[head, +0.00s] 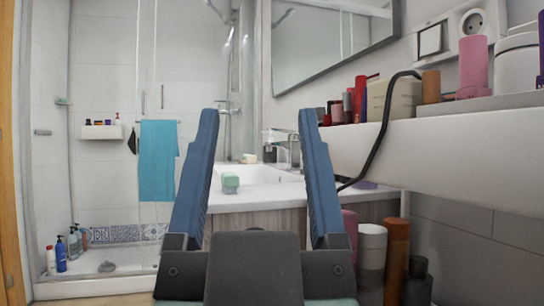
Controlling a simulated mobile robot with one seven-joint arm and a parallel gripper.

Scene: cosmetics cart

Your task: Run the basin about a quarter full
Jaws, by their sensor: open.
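The white basin (262,174) sits in the counter ahead, seen between my gripper's fingers. Its inside is mostly hidden by the low viewing angle, so I cannot tell whether it holds water. The chrome faucet (291,146) stands at the basin's back right, partly behind my right finger. I see no stream from it. My gripper (259,112) is open and empty, with its two blue fingers upright and wide apart in front of the basin. It looks apart from the counter and faucet.
A green-and-white item (230,182) is on the counter's front left. A white shelf (440,133) with cosmetics juts in at right, a black cable (383,125) hanging from it. Bottles (372,255) stand below. A glass shower with a blue towel (158,160) is at left.

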